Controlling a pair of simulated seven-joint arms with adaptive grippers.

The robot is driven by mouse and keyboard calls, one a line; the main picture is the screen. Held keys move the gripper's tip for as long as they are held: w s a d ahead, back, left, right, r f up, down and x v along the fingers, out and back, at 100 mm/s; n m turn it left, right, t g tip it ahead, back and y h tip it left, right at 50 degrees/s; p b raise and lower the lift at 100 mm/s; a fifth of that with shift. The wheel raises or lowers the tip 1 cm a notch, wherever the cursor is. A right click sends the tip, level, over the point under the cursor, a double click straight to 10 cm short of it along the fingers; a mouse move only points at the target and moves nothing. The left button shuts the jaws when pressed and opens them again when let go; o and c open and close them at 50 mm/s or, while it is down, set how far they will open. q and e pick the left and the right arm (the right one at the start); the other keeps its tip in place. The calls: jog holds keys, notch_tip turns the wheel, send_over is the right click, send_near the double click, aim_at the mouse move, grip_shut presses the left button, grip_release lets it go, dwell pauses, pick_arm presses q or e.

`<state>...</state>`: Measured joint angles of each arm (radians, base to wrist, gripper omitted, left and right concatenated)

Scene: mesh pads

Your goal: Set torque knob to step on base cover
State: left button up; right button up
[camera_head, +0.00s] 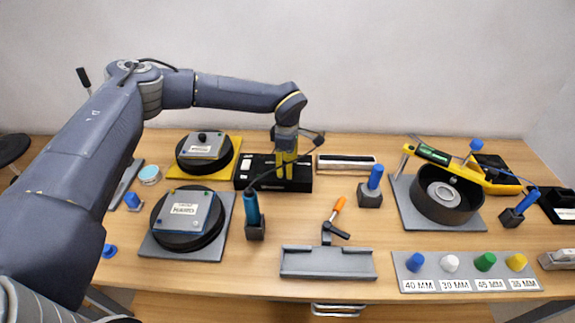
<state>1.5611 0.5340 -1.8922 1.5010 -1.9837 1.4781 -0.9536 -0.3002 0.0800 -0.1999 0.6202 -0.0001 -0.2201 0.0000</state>
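My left arm reaches in from the left. Its gripper (286,165) points down over a black box (262,184) at the back middle, with narrow yellow parts below the wrist. The fingertips are too small to tell if they are open, or if they touch the box. A torque knob cannot be made out; the gripper hides part of the box. A black round cover with a grey labelled plate (184,210) lies on a grey pad at the front left. A similar one on a yellow pad (205,155) lies behind it. Neither label reads clearly. My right gripper is not in view.
A grey fixture with an orange handle (329,258), a size-marked peg board (466,272), a black round housing (446,197) and a yellow tool (470,170) lie to the right. Bare wood separates them.

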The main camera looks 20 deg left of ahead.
pick_arm(q)
notch_tip(320, 180, up, 12)
dwell(0.9)
dwell(0.3)
